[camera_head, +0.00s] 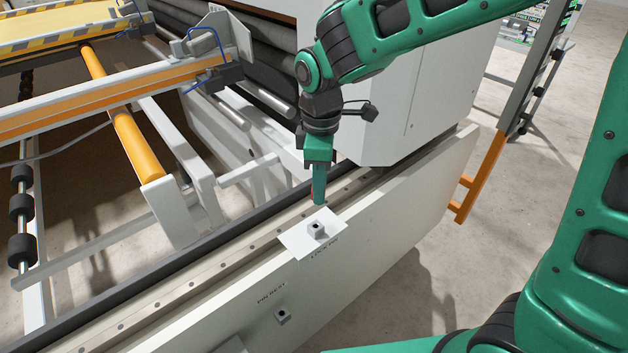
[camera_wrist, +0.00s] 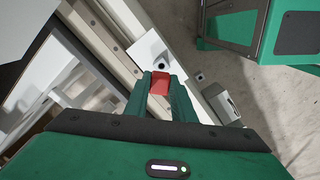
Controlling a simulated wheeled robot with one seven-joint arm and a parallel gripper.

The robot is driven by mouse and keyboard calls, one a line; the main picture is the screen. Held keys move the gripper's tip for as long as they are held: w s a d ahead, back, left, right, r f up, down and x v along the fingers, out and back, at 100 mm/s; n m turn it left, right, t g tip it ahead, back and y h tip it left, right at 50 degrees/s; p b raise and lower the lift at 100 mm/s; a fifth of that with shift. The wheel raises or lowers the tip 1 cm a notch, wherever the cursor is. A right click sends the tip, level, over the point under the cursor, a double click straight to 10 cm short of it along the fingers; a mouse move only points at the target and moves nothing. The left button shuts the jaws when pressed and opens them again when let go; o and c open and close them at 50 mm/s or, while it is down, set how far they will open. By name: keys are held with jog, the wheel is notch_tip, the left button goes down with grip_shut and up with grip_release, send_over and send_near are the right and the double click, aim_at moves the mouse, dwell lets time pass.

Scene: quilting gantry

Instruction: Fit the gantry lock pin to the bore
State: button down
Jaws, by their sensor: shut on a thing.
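My gripper (camera_head: 319,201) points down over the rail, just behind the white plate. In the wrist view its two green fingers (camera_wrist: 160,88) are closed on a red piece, which I take as the lock pin (camera_wrist: 160,82). Most of the pin is hidden by the fingers. The bore is in a small grey block (camera_head: 317,230) on the white plate (camera_head: 297,240), with a dark hole on top. The block shows just beyond the fingertips in the wrist view (camera_wrist: 161,65). The pin appears apart from the hole, but the gap's height is unclear.
A pin rest (camera_head: 282,316) with a dark hole juts from the pale front panel (camera_head: 365,240), lower left of the plate. It also shows in the wrist view (camera_wrist: 200,76). A white machine housing (camera_head: 410,95) stands close behind the gripper to the right. Floor in front is clear.

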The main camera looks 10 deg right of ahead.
jog(key=shift+s+a, duration=0.1)
jog(key=shift+a, duration=0.25)
jog(key=shift+f, duration=4.65)
jog(key=c, duration=1.4)
grip_release()
notch_tip(320, 180, up, 9)
jog(key=shift+r, duration=0.15)
jog(key=shift+d+r, duration=0.1)
jog(key=shift+r, duration=0.6)
